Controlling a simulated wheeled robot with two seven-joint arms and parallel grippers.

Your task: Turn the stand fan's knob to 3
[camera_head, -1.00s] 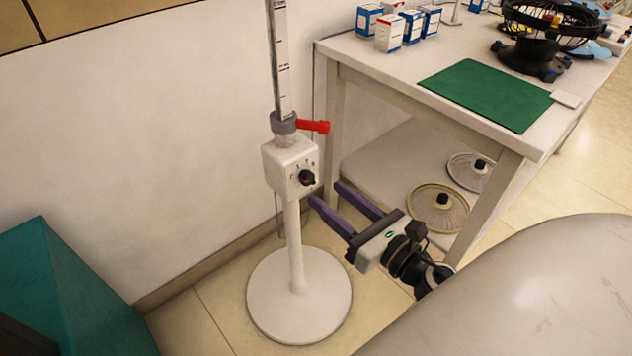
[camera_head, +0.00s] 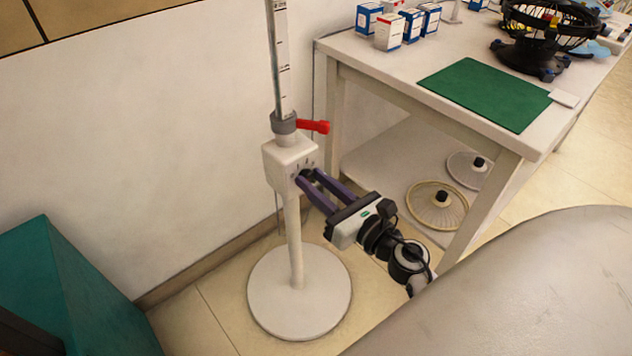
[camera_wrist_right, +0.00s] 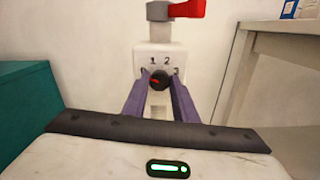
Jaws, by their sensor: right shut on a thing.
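The stand fan's white control box (camera_head: 289,161) sits on a white pole above a round white base (camera_head: 299,294). In the right wrist view its front shows the numbers 1, 2 and 3 above a dark knob (camera_wrist_right: 159,80) with a red mark. The red mark points to the left, and I cannot tell exactly which setting it meets. My right gripper (camera_head: 307,176) reaches the box from the right, and its purple fingers are shut on the knob, one on each side; it also shows in the right wrist view (camera_wrist_right: 159,84). In the head view the fingers mostly hide the knob. My left gripper is not in view.
A red clamp lever (camera_head: 314,127) sticks out above the box. A white table (camera_head: 385,62) stands at right with a green mat (camera_head: 487,94), small boxes and a black fan part (camera_head: 541,35). A teal block (camera_head: 75,290) is at lower left.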

